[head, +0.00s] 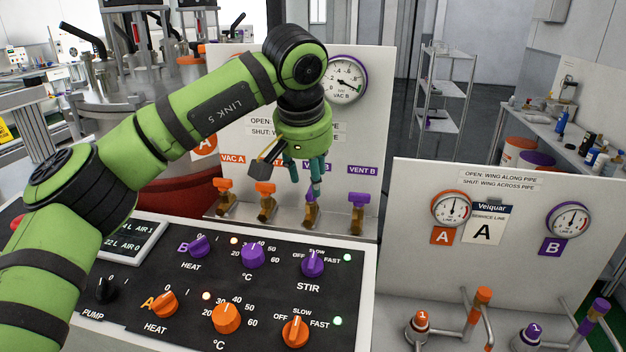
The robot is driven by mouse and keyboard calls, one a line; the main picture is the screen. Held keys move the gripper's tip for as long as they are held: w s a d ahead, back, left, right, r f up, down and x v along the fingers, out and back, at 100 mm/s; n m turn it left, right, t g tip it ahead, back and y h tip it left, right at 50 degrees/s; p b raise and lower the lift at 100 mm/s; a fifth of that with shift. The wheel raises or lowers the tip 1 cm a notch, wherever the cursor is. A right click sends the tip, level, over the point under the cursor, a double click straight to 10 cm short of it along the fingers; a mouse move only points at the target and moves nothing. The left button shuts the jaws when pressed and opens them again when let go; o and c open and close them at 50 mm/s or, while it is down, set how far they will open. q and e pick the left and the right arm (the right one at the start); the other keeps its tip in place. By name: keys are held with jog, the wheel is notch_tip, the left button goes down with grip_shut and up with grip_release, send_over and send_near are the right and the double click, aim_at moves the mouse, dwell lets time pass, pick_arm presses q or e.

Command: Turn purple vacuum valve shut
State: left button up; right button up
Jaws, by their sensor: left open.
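The purple vacuum valve (311,215) stands third in the row of small brass valves along the foot of the white upright panel. Its brass body shows, but my gripper's fingers cover much of its purple handle, so I cannot tell how the wing is turned. Its label above is partly hidden. My left gripper (306,186) points down over this valve, with its two teal fingers apart. The fingertips are at or just in front of the purple handle; I cannot tell whether they touch it. My right gripper is not in view.
The purple VENT B valve (358,200) stands close to the right, and an orange valve (266,190) close to the left. The VAC B gauge (345,78) is above. A black knob panel (200,285) lies in front. A second white panel (510,225) stands at right.

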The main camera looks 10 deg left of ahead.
aim_at(311, 192)
pick_arm(q)
jog(key=x, duration=0.3)
jog(key=shift+w+f+p, duration=0.25)
jog(key=shift+w+p, duration=0.05)
jog(key=shift+p, duration=0.05)
jog(key=shift+w+f, duration=0.1)
jog(key=shift+f, duration=0.15)
grip_shut()
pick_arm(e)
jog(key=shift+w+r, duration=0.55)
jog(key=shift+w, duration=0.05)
